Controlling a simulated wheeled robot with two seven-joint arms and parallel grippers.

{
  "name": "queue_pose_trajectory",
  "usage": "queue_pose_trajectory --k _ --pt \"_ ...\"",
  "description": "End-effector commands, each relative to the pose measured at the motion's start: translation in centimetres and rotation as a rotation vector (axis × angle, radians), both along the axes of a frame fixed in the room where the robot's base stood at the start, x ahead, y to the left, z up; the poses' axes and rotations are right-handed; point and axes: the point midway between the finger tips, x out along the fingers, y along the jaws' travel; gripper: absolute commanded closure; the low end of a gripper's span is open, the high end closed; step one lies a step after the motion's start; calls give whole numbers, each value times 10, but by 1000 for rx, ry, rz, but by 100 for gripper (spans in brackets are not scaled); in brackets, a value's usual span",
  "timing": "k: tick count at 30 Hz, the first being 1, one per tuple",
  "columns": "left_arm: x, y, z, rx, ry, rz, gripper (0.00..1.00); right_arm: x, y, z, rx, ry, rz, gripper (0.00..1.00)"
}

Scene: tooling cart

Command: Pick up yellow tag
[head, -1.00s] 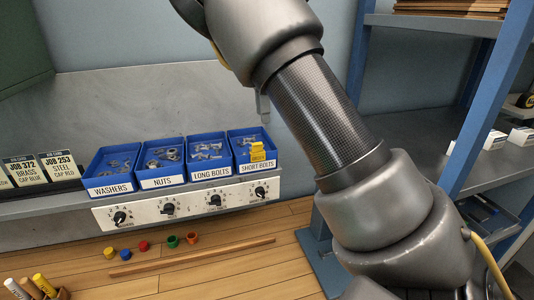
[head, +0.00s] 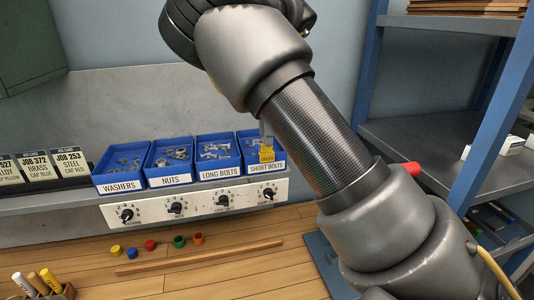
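The yellow tag (head: 267,155) stands at the front of the short bolts bin (head: 250,148), just above its label. Small dark lettering shows on it. My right gripper (head: 266,137) comes down from above, and only a narrow grey fingertip part shows past my arm. Its tip is at the top of the tag and seems to touch or overlap it. Whether the fingers are open or closed on the tag cannot be made out. The rest of this gripper is hidden behind my large arm links. My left gripper is not in view.
Blue bins for washers (head: 121,171), nuts (head: 168,166) and long bolts (head: 216,158) stand left of the short bolts bin. Below is a knob panel (head: 200,204). Coloured caps and a wooden strip (head: 200,257) lie on the bench. A blue-framed shelf (head: 455,140) stands right.

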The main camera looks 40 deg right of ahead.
Motion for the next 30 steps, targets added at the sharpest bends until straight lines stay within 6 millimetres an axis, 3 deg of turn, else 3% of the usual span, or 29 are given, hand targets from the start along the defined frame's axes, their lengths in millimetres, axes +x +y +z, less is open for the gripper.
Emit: queue_pose_trajectory --k 9,17,26,30 --pt "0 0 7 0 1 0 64 -2 0 -41 -1 2 -1 61" --pt "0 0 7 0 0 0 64 -2 -1 -44 -2 0 0 61" --pt "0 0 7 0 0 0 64 -2 -1 -43 -1 0 0 100" --pt "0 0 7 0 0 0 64 -2 -1 -43 -1 0 0 100"
